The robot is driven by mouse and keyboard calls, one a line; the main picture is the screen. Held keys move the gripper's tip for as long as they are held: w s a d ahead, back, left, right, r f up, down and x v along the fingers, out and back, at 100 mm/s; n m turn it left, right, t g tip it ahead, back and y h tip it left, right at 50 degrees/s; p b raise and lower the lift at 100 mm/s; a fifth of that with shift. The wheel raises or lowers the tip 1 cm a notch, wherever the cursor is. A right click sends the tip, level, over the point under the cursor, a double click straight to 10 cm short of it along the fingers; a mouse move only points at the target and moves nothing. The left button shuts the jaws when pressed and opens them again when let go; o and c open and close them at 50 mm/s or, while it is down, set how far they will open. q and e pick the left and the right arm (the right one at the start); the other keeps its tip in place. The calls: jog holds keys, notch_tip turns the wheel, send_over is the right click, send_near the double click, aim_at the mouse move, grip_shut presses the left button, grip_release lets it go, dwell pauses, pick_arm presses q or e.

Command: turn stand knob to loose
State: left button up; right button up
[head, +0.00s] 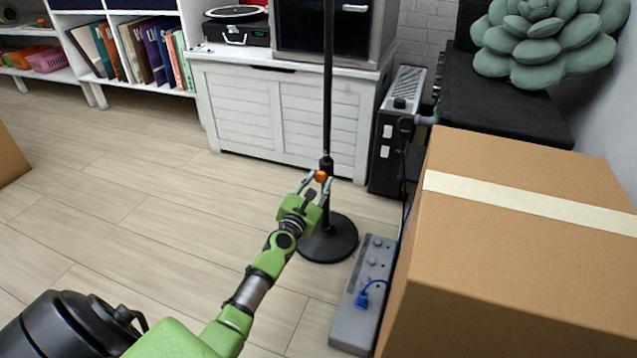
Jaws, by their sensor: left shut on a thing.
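A black stand with a thin upright pole (328,90) and a round base (326,243) stands on the floor near the middle of the head view. An orange knob (321,176) sits low on the pole. My left gripper (317,179) reaches in from the lower left with its fingers around the orange knob, shut on it. The fingers partly cover the pole behind them. My right gripper does not show.
A large cardboard box (500,270) fills the lower right. A grey power strip (357,315) with a blue plug lies between it and the stand base. A white cabinet (275,110) stands behind the stand, with a black box-shaped device (390,140) to its right. The floor left of the stand is clear.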

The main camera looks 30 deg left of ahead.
pick_arm(q)
jog(key=shift+f, duration=0.1)
dwell(0.3)
jog(key=o, duration=1.1)
jog(key=shift+s, duration=0.1)
jog(key=v, duration=1.1)
jog(key=shift+s+d, duration=0.2)
jog(key=shift+s, duration=0.2)
